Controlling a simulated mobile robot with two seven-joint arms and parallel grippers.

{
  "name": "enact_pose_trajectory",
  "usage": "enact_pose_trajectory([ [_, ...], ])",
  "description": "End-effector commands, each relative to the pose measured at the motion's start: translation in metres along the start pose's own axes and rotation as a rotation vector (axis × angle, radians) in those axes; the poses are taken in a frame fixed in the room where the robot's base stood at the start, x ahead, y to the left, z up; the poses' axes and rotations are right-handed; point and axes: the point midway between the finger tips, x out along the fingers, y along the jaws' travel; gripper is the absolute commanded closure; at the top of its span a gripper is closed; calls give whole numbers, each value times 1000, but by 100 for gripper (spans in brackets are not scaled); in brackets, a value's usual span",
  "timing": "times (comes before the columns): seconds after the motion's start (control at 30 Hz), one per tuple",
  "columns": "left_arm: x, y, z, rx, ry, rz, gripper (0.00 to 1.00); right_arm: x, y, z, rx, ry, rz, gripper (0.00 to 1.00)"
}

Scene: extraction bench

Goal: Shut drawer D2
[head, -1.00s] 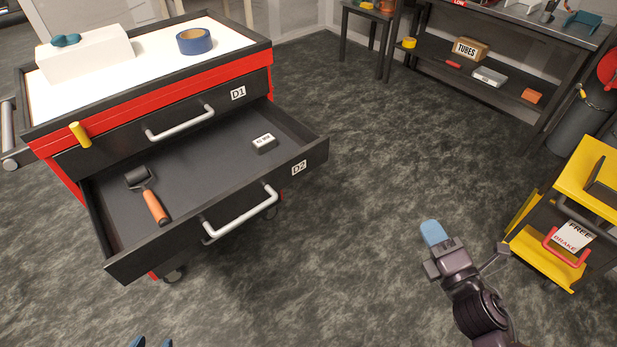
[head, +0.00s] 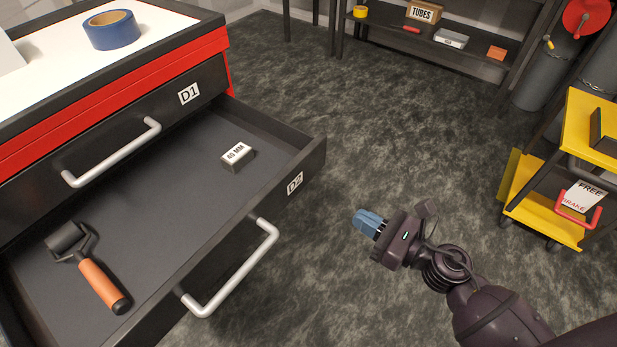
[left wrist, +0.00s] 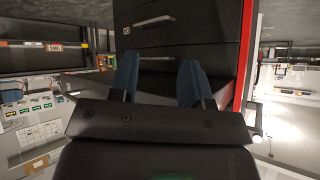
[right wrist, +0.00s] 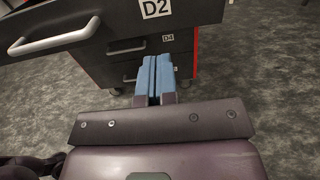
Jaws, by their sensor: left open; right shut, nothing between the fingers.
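Drawer D2 (head: 215,250) stands pulled out of the red and black cabinet in the head view, its silver handle (head: 238,272) on the front. A paint roller with an orange grip (head: 104,285) and a small block marked 40 MM (head: 237,157) lie inside it. My right gripper (head: 367,222) is shut and empty, to the right of the drawer front and apart from it. The right wrist view shows the D2 front (right wrist: 185,12) and its handle (right wrist: 55,38) beyond the shut fingers (right wrist: 152,78). My left gripper (left wrist: 158,80) is open and empty, facing the cabinet's dark drawer fronts; the head view does not show it.
Drawer D1 (head: 135,135) above is shut. Blue tape (head: 111,30) lies on the cabinet top. A yellow cart (head: 540,205) stands at the right, and a shelf with a TUBES box (head: 424,12) at the back. The floor between is clear.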

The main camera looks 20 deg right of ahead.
Motion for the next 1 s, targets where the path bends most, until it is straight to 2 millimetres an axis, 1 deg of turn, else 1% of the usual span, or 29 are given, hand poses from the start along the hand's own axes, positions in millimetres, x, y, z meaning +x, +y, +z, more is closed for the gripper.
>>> enact_pose_trajectory([
  [0.17,-2,1,1,-4,-2,2,56,17,0,2,-1,-3,2,100],
  [0.5,-2,0,-2,-18,-2,1,56,76,0,3,0,-5,1,100],
  [0.7,-2,0,4,-23,-14,0,56,109,0,2,2,-3,0,100],
  [0.83,-2,0,5,-25,-18,0,56,125,0,1,2,-2,0,100],
  [1.0,-3,0,5,-25,-17,-1,56,136,0,0,3,0,0,100],
])
